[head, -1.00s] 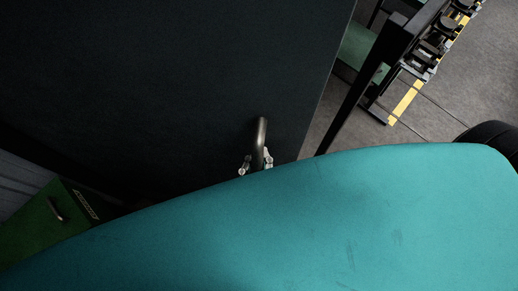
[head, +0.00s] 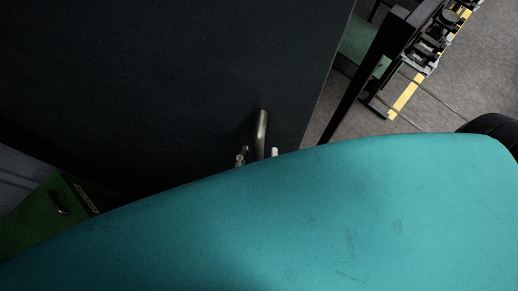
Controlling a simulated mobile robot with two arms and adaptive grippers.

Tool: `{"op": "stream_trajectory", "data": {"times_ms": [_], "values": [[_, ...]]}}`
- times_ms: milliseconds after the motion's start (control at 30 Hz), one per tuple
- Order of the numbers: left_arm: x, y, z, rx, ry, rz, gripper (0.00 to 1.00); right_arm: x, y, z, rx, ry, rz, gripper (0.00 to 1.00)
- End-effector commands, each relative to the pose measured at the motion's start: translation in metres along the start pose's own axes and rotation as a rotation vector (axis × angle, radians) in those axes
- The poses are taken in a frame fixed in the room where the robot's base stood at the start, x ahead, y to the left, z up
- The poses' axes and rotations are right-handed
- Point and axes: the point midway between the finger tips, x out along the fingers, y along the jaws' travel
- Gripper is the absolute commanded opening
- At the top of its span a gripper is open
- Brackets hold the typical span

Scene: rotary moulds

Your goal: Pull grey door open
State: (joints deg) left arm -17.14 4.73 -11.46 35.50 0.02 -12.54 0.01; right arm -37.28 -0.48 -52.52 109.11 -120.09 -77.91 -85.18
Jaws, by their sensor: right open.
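The grey door (head: 170,80) is a large dark panel filling the upper left of the head view. Its metal handle (head: 261,130) is a curved bar near the door's right edge. My right gripper (head: 258,156) is open, with one fingertip on each side of the handle's lower part. I cannot tell whether the fingers touch the handle. The rest of the gripper and the handle's lower end are hidden behind a large teal surface across the foreground. My left gripper is not in view.
A dark upright frame (head: 362,82) stands just right of the door's edge. Racks with dark items and a yellow strip (head: 405,97) lie beyond on grey floor (head: 470,80). A green cabinet (head: 45,215) with a small handle is at the lower left.

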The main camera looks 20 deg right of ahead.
Motion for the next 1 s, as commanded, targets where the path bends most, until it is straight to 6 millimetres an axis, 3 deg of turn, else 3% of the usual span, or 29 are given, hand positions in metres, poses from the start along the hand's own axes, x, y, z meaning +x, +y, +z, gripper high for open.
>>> {"op": "stream_trajectory", "data": {"times_ms": [300,567,767,800,1000], "values": [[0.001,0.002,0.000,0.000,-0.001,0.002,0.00,-0.052,0.002,-0.001,0.000,0.006,0.005,0.44],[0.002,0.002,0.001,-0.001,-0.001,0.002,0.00,-0.069,0.002,-0.002,0.001,0.003,0.003,0.44],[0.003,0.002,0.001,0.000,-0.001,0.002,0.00,-0.070,0.002,-0.002,0.002,0.003,0.002,0.44],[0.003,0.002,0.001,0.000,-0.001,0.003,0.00,-0.018,-0.018,0.018,0.041,-0.094,-0.091,0.44],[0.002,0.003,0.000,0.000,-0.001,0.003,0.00,-0.018,-0.018,0.018,0.042,-0.094,-0.092,0.44]]}}
